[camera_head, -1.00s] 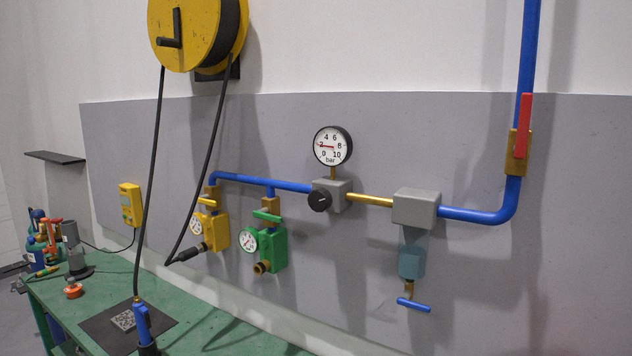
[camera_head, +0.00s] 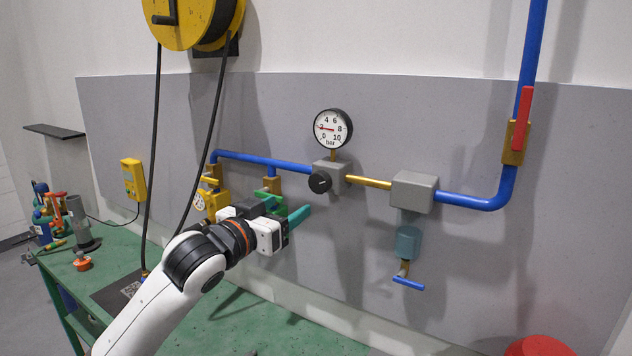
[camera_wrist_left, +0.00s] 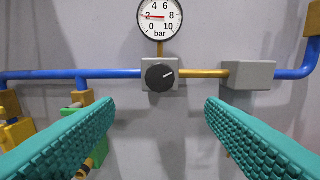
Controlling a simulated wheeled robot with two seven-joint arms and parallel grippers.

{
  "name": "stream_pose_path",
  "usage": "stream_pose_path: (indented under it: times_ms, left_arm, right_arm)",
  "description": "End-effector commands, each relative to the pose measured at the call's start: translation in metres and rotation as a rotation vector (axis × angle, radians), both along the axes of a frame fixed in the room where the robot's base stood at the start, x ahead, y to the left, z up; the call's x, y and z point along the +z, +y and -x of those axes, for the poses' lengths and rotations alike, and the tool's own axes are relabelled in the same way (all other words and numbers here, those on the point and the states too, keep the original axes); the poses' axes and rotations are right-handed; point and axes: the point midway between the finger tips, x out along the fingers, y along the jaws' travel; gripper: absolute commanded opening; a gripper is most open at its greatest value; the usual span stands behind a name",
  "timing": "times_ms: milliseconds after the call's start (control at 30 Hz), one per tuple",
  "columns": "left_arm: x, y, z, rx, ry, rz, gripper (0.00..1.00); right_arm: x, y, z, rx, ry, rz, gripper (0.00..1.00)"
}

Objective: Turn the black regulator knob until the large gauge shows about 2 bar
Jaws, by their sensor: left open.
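The black regulator knob (camera_head: 319,182) sits on the front of a grey regulator block (camera_head: 334,172) in the pipe line. It also shows in the left wrist view (camera_wrist_left: 160,77), with a white line pointing right and slightly up. The large round gauge (camera_head: 333,129) stands above it; its red needle points left, close to the 2 mark, also in the left wrist view (camera_wrist_left: 160,16). My left gripper (camera_head: 298,212) is open and empty, below and left of the knob in the head view. In the wrist view, the knob lies beyond and between its two teal fingers. My right gripper is not in view.
Yellow (camera_head: 205,200) and green (camera_head: 268,203) units with small gauges hang under the blue pipe, partly behind my left arm. A grey box (camera_head: 413,192) is right of the regulator. Black hoses hang from the yellow reel (camera_head: 180,22). A red object (camera_head: 540,347) shows at lower right.

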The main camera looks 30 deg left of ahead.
Motion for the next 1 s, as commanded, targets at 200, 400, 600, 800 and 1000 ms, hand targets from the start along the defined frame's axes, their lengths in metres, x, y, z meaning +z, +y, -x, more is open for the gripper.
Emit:
stream_pose_path:
  times_ms: [200,400,600,800,1000]
  left_arm:
    - [0.011,-0.001,-0.018,-0.003,-0.012,0.007,0.64]
    - [0.013,-0.004,-0.059,-0.002,-0.011,0.007,0.64]
    - [0.011,-0.007,-0.095,-0.001,-0.01,0.004,0.64]
    - [0.009,-0.008,-0.114,-0.002,-0.012,0.004,0.64]
    - [0.006,-0.009,-0.119,-0.002,-0.012,0.002,0.64]
  right_arm:
    - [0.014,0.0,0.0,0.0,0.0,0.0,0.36]
    - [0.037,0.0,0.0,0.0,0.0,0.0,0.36]
    - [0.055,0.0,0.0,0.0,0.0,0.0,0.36]
    - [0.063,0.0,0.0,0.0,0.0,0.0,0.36]
    - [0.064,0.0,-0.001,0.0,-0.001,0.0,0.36]
